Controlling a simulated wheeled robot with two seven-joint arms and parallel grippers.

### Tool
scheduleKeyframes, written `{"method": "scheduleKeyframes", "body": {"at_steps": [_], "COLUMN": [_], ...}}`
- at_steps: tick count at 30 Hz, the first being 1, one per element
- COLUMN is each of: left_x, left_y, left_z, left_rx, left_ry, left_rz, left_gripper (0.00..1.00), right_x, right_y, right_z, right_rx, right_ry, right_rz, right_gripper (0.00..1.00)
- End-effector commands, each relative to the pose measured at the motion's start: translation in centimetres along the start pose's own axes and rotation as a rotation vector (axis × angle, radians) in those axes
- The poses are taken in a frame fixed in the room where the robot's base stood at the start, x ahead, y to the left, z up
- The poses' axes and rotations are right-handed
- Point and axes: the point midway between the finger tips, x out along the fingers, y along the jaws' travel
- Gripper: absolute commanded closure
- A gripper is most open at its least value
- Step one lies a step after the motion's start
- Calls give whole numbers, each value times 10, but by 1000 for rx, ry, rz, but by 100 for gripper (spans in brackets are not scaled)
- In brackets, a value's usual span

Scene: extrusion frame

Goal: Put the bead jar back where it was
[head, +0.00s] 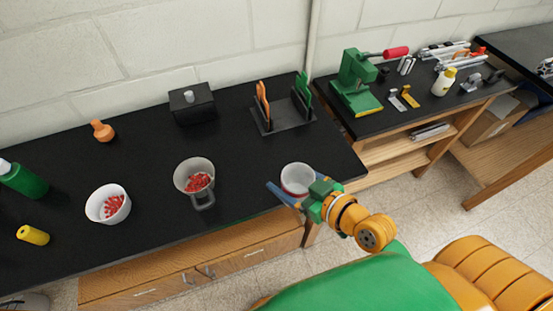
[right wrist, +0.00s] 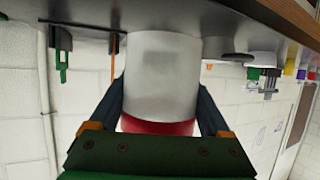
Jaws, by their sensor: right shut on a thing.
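The bead jar (head: 297,176) is a whitish, cylinder-shaped container with a red band, at the right front part of the black bench. It also shows large in the right wrist view (right wrist: 162,75), with the red band at the end near the gripper body. My right gripper (head: 298,186) is shut on it, one dark blue finger on each side. I cannot tell whether the jar touches the bench top or is just above it. A grey mug (head: 183,180) and a white bowl (head: 95,212) both hold red beads. My left gripper is not in view.
On the black bench (head: 240,160) stand a dark box (head: 192,105), a rack (head: 283,118) with orange and green tools, an orange bottle (head: 102,131), a green bottle (head: 24,180) and a yellow cylinder (head: 33,235). The bench between mug and jar is clear.

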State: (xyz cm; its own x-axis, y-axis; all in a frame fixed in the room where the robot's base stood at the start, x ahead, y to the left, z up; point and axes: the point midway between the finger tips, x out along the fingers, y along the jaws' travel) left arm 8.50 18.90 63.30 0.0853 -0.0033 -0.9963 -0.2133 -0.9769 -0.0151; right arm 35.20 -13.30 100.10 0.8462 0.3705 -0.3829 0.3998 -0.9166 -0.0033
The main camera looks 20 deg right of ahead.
Motion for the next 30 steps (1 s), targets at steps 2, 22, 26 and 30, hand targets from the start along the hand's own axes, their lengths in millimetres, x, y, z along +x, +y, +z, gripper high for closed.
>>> {"method": "scheduleKeyframes", "body": {"at_steps": [2,22,26,30], "left_x": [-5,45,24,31], "left_y": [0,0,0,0], "left_z": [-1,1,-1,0], "left_rx": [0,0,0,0], "left_ry": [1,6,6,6], "left_rz": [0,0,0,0], "left_gripper": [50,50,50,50], "right_x": [4,42,74,106], "right_y": [-5,2,35,52], "right_z": [-4,-61,-64,-36], "right_rx": [25,136,134,136], "right_ry": [4,9,-6,-6], "right_rz": [54,353,354,351], "right_gripper": [76,76,76,76]}}
